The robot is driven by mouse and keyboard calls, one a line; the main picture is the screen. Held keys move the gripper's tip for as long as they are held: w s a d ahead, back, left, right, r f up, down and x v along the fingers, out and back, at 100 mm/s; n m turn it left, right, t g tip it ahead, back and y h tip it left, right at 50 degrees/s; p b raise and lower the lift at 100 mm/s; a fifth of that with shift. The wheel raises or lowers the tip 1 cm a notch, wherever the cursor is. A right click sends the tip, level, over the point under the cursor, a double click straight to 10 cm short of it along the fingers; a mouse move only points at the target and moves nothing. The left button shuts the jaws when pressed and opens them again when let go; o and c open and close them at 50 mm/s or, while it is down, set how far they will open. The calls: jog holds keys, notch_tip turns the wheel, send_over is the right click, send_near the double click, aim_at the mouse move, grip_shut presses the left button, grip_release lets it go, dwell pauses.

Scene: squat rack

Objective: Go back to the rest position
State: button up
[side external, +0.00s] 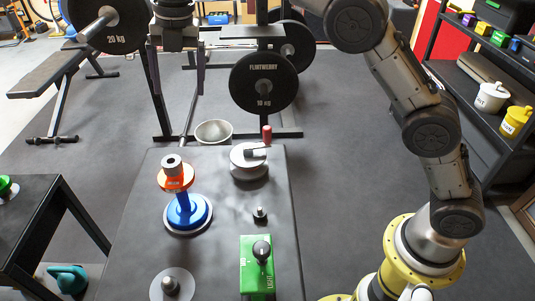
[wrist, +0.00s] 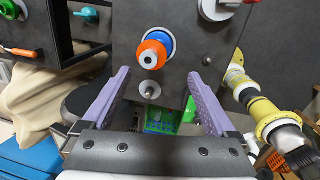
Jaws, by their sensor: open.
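My gripper (side external: 178,92) hangs open and empty at the upper left of the side external view, above the far end of the work table (side external: 130,225). Its purple fingers stand wide apart in the wrist view (wrist: 158,73). A blue stand (side external: 186,212) with an orange ring (side external: 175,179) and a grey top stands upright on the table, apart from the fingers. The orange ring also shows in the wrist view (wrist: 152,49), beyond the fingertips.
On the table are a silver crank device (side external: 247,165) with a red handle, a small metal peg (side external: 260,213), a disc with a peg (side external: 171,285) and a green box (side external: 248,262) with a black knob. A rack with weight plates (side external: 263,85) stands behind. Shelves (side external: 470,110) stand right.

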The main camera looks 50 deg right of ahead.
jog(key=s+d+r+m+t, duration=0.2)
jog(key=s+d+r+m, duration=0.25)
jog(key=s+d, duration=0.35)
jog(key=s+d+r+m+t, duration=0.1)
jog(key=s+d+r+m, duration=0.4)
jog(key=s, duration=0.6)
jog(key=s+d+f+m, duration=0.3)
jog(key=s+f+m, duration=0.4)
jog(key=s+m, duration=0.1)
jog(key=s+d+f+m+t, duration=0.1)
jog(key=s+d+f+m, duration=0.2)
jog(key=s+f+m, duration=0.5)
jog(key=shift+s+m+h, duration=0.35)
jog(key=shift+m+h, duration=0.05)
jog(key=shift+m, duration=0.75)
